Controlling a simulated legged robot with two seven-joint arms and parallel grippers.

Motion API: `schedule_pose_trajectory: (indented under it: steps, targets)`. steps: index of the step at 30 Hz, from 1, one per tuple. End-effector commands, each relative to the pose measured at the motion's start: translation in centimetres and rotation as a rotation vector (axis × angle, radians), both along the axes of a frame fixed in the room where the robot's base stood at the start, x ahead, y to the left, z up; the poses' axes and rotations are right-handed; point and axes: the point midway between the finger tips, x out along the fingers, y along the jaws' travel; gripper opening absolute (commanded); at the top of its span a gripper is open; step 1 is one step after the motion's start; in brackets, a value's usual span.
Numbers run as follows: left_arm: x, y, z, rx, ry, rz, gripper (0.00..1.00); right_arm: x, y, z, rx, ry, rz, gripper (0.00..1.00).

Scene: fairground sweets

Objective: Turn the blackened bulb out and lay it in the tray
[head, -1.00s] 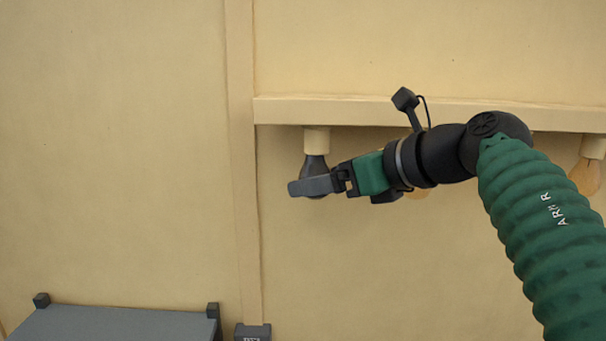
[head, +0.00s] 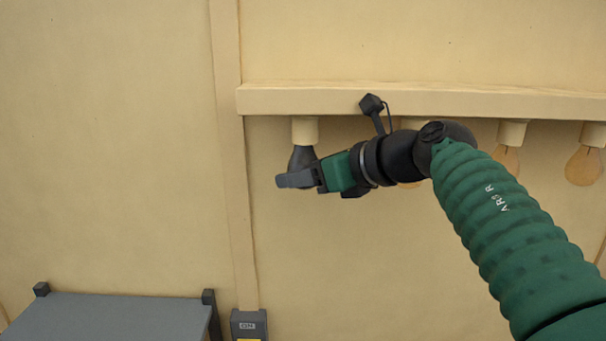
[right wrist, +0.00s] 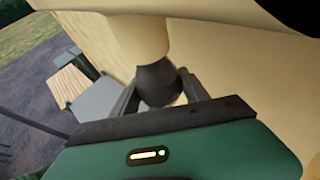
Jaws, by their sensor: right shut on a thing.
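The blackened bulb (head: 301,156) hangs neck up in the leftmost cream socket (head: 305,130) under the rail. My right gripper (head: 297,180) is shut on the bulb from the right, and a finger covers part of its lower glass. In the right wrist view the dark bulb (right wrist: 157,82) sits between the two fingers (right wrist: 158,94), its top meeting the socket (right wrist: 140,38). I cannot tell whether it has turned in the socket. I cannot make out a tray for certain. My left gripper is in neither view.
The cream rail (head: 420,100) runs along the wall above my gripper. Clear amber bulbs (head: 583,165) hang to the right, one partly behind my arm. A grey flat-topped surface (head: 110,318) with dark corner posts stands lower left, beside a small grey box (head: 249,325).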

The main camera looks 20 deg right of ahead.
Motion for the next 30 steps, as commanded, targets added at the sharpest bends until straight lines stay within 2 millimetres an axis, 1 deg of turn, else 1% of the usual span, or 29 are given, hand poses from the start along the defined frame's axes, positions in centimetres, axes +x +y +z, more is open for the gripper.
schedule_pose_trajectory:
  steps: [8, 10, 13, 18, 30]
  targets:
    - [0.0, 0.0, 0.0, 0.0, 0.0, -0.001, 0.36, -0.1, 0.0, -0.1, 0.001, 0.004, -0.003, 0.3]
    - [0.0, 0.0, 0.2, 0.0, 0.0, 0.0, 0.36, -0.1, 0.1, 0.0, -0.002, 0.004, -0.03, 0.3]
    - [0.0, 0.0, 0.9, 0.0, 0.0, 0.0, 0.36, -0.2, 0.1, 0.3, -0.002, 0.003, -0.134, 0.3]
    - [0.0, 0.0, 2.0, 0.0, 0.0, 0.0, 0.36, -0.1, 0.1, 0.3, -0.002, 0.004, -0.221, 0.3]
    - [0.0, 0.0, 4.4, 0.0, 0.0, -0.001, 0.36, 0.0, -0.1, 0.3, -0.001, 0.002, -0.341, 0.3]
